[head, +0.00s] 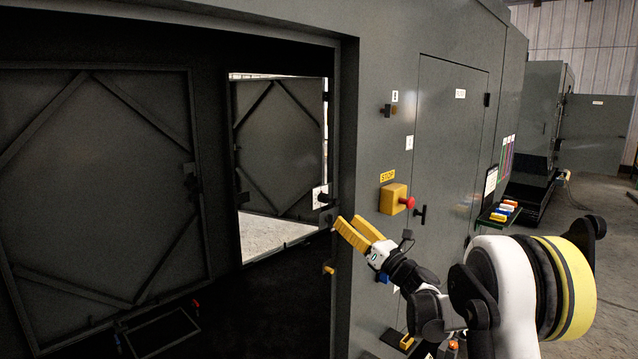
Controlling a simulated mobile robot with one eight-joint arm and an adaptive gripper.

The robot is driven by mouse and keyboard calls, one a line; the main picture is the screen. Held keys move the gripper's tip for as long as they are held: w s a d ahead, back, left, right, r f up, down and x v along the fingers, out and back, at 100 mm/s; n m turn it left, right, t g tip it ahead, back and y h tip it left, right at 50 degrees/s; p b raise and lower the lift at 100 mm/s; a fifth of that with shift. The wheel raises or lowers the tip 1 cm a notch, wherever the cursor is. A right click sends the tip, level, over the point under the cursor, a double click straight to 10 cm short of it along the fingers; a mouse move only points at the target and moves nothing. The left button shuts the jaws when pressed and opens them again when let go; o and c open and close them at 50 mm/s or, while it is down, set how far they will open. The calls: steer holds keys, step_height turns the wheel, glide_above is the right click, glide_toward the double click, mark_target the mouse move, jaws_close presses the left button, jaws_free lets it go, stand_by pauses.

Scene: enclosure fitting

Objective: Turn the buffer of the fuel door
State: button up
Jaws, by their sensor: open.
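A black knob-like part on a small white plate (320,197) sits at the inner edge of the doorway, beside an open door panel (279,146). It may be the buffer, but I cannot tell for sure, and I cannot read a fuel label. My gripper (347,220), with two yellow fingers, is open and empty. In the picture its fingertips are just below and right of that part, in front of the door frame; the gap in depth is unclear. Another dark knob (388,110) is on the outer wall, higher up and right.
A yellow stop box with a red button (406,202) stands out right of my gripper. A black handle (421,214) is on the closed grey door (448,150). A small yellow part (328,269) is on the frame below. The doorway interior looks mostly open.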

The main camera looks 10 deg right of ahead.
mark_target(327, 198)
steer(key=shift+m+t, duration=0.3)
steer(key=x, duration=0.7)
steer(key=p+x, duration=0.1)
steer(key=x, duration=0.2)
steer(key=shift+w+d+r, duration=0.2)
steer(key=shift+w+r, duration=0.05)
steer(key=shift+w, duration=0.1)
jaws_close()
